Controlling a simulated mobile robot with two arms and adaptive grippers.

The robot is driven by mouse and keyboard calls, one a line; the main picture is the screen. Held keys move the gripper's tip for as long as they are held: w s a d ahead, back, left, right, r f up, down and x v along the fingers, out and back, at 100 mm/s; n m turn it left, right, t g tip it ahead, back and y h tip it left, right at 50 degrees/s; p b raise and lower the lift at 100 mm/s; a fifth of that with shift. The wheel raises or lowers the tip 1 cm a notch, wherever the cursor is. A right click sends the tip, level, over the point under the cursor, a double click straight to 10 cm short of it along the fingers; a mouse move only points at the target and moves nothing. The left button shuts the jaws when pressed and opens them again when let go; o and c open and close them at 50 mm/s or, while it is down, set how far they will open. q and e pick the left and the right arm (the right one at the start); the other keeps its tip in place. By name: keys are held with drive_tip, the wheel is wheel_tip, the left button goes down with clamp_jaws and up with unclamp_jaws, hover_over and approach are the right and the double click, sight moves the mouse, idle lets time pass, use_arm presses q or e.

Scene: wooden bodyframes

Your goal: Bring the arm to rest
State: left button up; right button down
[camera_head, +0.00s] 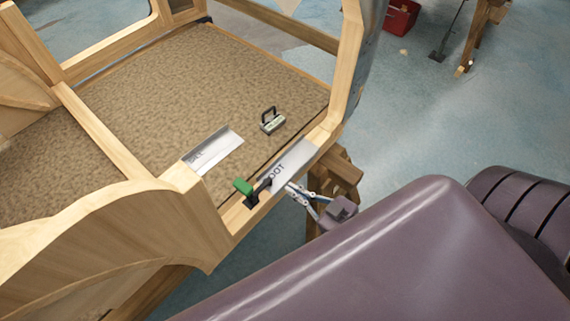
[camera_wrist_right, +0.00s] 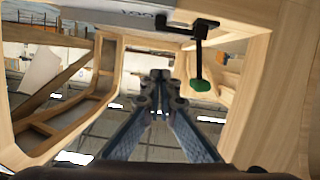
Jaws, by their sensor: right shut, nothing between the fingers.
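My right gripper (camera_head: 291,187) is at the outer side of the wooden frame's sill (camera_head: 228,222), close to a metal plate with lettering (camera_head: 285,163). In the right wrist view my right gripper (camera_wrist_right: 160,78) points up into the frame, with its fingers together and nothing between them. My right arm crosses the lower right of the head view. My left gripper is not in view.
A clamp with a green handle (camera_head: 243,187) sits on the sill just left of the gripper; it also shows in the wrist view (camera_wrist_right: 201,86). A small metal block with a handle (camera_head: 272,122) rests on the brown floor panel (camera_head: 215,85). A red bin (camera_head: 401,18) stands far off.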

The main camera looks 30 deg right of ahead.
drive_tip(key=s+d+f+m+g+h+b, duration=0.1)
drive_tip(key=s+d+f+g, duration=0.15)
drive_tip(key=f, duration=0.65)
drive_tip(key=s+d+f+g+h+b, duration=0.1)
drive_tip(key=s+f, duration=0.3)
drive_tip(key=f, duration=0.5)
drive_tip(key=s+d+f+m+g+h+b, duration=0.1)
drive_tip(key=s+d+f+g+h, duration=0.15)
drive_tip(key=f, duration=0.65)
drive_tip(key=s+a+f+g+b, duration=0.1)
drive_tip(key=s+a+f+g, duration=0.1)
drive_tip(key=s+f, duration=0.7)
drive_tip(key=s+a+f+g+b, duration=0.1)
drive_tip(key=s+a+f+g, duration=0.2)
drive_tip(key=s+f, duration=0.6)
drive_tip(key=s+g, duration=0.2)
drive_tip(key=s, duration=0.2)
drive_tip(key=shift+s+a+m, duration=0.3)
drive_tip(key=shift+a, duration=0.05)
